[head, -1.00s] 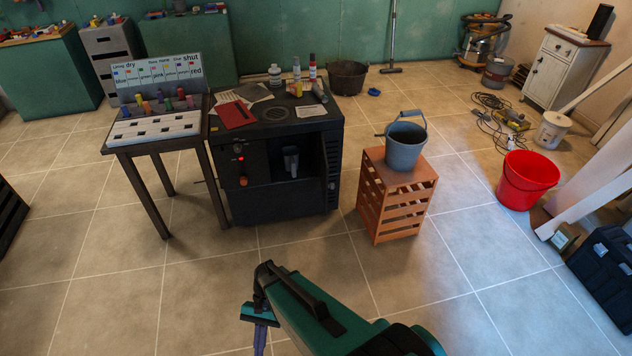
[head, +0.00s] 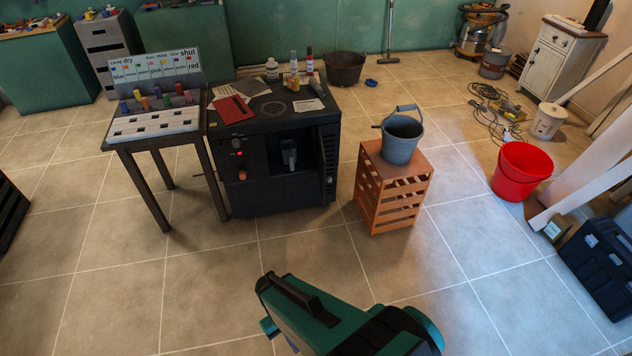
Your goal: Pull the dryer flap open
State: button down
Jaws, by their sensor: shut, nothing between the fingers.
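The dryer looks to be the black cabinet (head: 275,200) left of the middle, with a red light and knobs on its front. Its front has a dark opening with a grey cup-like thing (head: 290,155) inside. A narrow perforated panel (head: 328,162), perhaps the flap, stands swung out at the right side of the opening. My gripper (head: 268,328) shows only as a small teal part at the bottom, left of my teal arm. Its fingertips are hidden. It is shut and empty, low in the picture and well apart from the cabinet.
A grey bucket (head: 402,146) stands on an orange slatted crate (head: 396,208) right of the cabinet. A dark table (head: 128,146) with a white tray stands to its left. A red bucket (head: 522,174) is farther right. Tiled floor between my arm and the cabinet is clear.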

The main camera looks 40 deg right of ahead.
aim_at(325, 167)
jog(key=u, duration=0.05)
jog(key=k, duration=0.65)
jog(key=z, duration=0.05)
jog(key=i, duration=0.65)
jog(key=u, duration=0.55)
jog(key=i, duration=0.8)
jog(key=u, duration=0.35)
